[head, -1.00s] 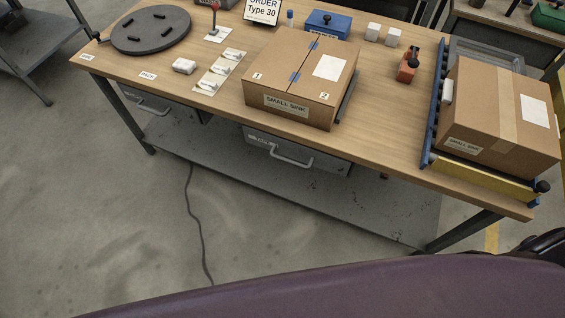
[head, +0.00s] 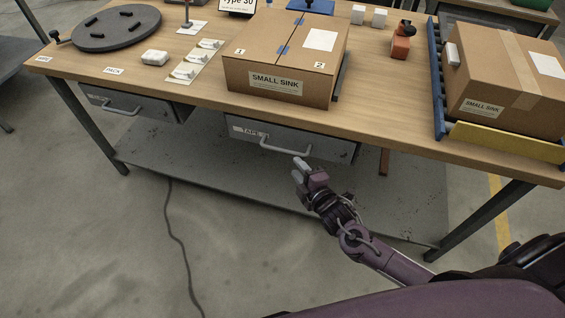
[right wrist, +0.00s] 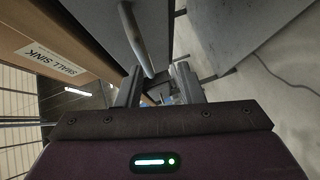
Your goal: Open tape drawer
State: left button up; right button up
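The tape drawer (head: 330,149) is a grey metal drawer under the table's front edge, with a "TAPE" label and a pale bar handle (head: 285,149). It looks shut. My right gripper (head: 301,170) is just below and in front of the handle's right end in the head view. In the right wrist view the gripper (right wrist: 157,84) is open, its two fingers apart. The handle (right wrist: 136,38) runs toward the gap between them. I cannot tell whether a finger touches it. My left gripper is not in view.
A second grey drawer (head: 150,105) hangs further left. A "SMALL SINK" box (head: 275,90) stands on the table (head: 400,135) above the tape drawer. Another box (head: 500,85) sits on a roller rack at right. A grey shelf (head: 225,180) lies below the drawers.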

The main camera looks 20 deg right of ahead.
aim_at(284, 152)
jog(key=shift+n+t+y, duration=0.3)
jog(key=shift+n, duration=0.1)
jog(key=w+a, duration=0.1)
jog(key=w, duration=0.4)
jog(key=w+a, duration=0.1)
jog(key=w, duration=0.2)
jog(key=shift+a+r+b, duration=0.35)
jog(key=shift+b, duration=0.05)
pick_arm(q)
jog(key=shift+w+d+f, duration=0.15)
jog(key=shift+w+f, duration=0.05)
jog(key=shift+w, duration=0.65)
pick_arm(e)
jog(key=shift+s, duration=0.1)
grip_shut()
